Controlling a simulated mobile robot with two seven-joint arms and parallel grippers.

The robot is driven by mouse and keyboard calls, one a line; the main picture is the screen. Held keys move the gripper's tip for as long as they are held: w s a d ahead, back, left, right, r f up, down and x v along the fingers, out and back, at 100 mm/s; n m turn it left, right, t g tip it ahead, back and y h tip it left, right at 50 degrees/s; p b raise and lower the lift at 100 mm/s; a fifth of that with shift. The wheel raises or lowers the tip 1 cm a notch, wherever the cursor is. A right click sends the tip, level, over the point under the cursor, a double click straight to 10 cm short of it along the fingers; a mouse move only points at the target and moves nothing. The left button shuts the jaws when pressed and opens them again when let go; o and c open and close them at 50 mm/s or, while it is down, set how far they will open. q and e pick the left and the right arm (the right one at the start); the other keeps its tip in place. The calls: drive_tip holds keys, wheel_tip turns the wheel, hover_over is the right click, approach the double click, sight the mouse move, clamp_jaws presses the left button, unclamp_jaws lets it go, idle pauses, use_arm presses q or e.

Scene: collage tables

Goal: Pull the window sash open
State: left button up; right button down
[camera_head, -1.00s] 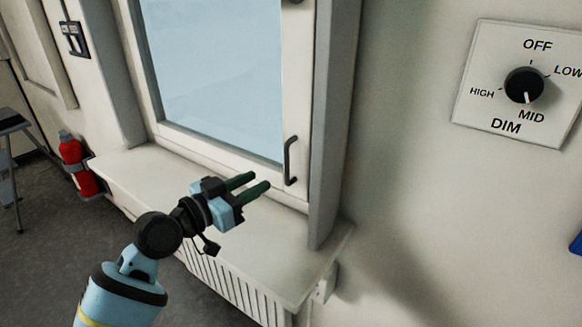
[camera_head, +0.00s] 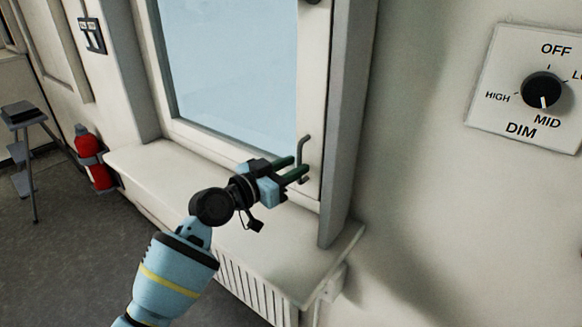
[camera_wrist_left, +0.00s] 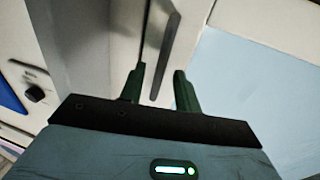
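The window sash (camera_head: 312,95) has a pale frame around a blue pane and looks shut in its frame. Its dark bar handle (camera_head: 303,150) stands upright on the sash's right side. My left gripper (camera_head: 298,172) is at the handle's lower part, with its green fingers pointing at it. In the left wrist view the two fingers (camera_wrist_left: 160,85) are apart, and the grey handle (camera_wrist_left: 165,55) runs up between and beyond their tips. I cannot tell whether they touch it. My right gripper is not in view.
A white sill (camera_head: 240,235) with a radiator (camera_head: 245,290) under it juts out below the window. A dimmer panel (camera_head: 510,115) is on the wall at right. A red extinguisher (camera_head: 95,170) and a step stool (camera_head: 25,140) are at left.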

use_arm(q)
clamp_jaws()
drive_tip(key=shift+f, duration=0.1)
idle(0.4)
